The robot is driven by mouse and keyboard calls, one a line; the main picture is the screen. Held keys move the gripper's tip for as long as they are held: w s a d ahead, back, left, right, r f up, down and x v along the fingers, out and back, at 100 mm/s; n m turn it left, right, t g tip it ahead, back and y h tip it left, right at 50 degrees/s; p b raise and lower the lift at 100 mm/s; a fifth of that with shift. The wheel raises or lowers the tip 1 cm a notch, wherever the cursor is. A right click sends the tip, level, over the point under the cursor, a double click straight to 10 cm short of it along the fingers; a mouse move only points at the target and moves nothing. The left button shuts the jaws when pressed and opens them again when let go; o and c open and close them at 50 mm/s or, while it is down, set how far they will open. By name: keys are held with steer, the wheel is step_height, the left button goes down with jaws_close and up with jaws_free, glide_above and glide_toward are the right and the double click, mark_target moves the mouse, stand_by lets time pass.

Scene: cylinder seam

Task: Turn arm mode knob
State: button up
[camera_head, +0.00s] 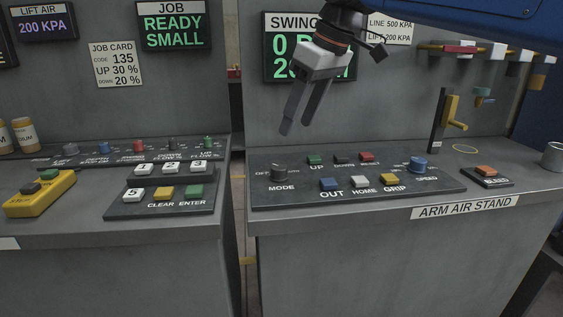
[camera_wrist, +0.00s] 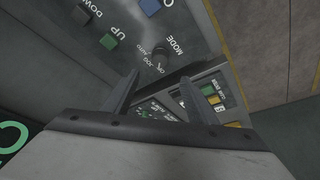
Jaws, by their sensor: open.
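The mode knob (camera_head: 278,173) is a dark round knob at the left end of the black control panel (camera_head: 430,192) on the right-hand stand. The word MODE is printed below it. In the wrist view the knob (camera_wrist: 159,54) shows just beyond the fingertips, with small position labels beside it. My gripper (camera_head: 296,130) is open and empty, its two grey fingers pointing down above the panel, apart from the knob. The fingers also show in the wrist view (camera_wrist: 153,88). Which position the knob points to I cannot tell.
The panel also holds green, black and red buttons, OUT (camera_head: 329,184), HOME, GRIP (camera_head: 390,179) and a blue speed knob (camera_head: 418,164). A bleed button (camera_head: 487,171) sits to the right. A gap separates the left console (camera_head: 160,195). A display (camera_head: 290,62) hangs behind my gripper.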

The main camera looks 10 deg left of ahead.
mark_target(279, 166)
steer(key=x, duration=1.2)
steer(key=shift+w+a+f, duration=0.1)
steer(key=shift+w+f, duration=0.05)
steer(key=shift+f, duration=0.1)
steer(key=c, duration=1)
